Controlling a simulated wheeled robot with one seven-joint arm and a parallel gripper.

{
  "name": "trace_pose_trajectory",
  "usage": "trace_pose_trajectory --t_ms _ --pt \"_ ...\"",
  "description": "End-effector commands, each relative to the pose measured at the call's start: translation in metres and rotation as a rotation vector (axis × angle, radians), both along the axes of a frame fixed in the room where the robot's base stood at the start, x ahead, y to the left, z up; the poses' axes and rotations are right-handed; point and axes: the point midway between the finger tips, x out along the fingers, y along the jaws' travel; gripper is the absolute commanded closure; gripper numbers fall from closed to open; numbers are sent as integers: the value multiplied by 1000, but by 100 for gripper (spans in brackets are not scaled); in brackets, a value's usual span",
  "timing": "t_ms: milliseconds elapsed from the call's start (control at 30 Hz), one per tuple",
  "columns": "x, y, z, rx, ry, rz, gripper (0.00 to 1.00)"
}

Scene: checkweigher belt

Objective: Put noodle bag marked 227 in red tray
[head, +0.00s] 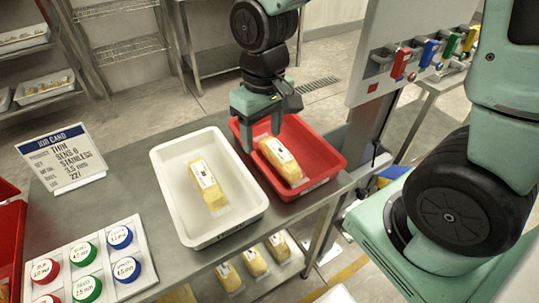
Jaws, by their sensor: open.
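A noodle bag (285,163), yellow with a white label, lies in the red tray (332,150) on the table's right end. Another yellow noodle bag (207,188) with a white label lies in the white tray (255,206) to the left. The label markings are too small to read, so I cannot tell which bag is 227. My gripper (261,125) is open over the back left part of the red tray, close behind its bag. I cannot tell whether it touches the bag. The gripper partly hides the tray's back wall.
A job card (62,158) stands at the table's left. A white holder (55,255) carries several coloured round pieces at the front left. A red bin (10,240) is at the left edge. More bags (255,262) lie on a lower shelf. Coloured tools hang on a panel (420,30).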

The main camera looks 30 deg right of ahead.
Motion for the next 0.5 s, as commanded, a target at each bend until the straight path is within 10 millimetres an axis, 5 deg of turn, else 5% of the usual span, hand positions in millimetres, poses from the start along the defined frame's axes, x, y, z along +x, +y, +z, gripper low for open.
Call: trace_pose_trajectory --t_ms 100,233,333,500 --pt "-60 49 24 15 -12 209 41" --pt "-111 71 36 15 -16 371 41" --pt "-132 77 39 14 -17 432 41" --pt "-138 78 39 13 -14 449 41"
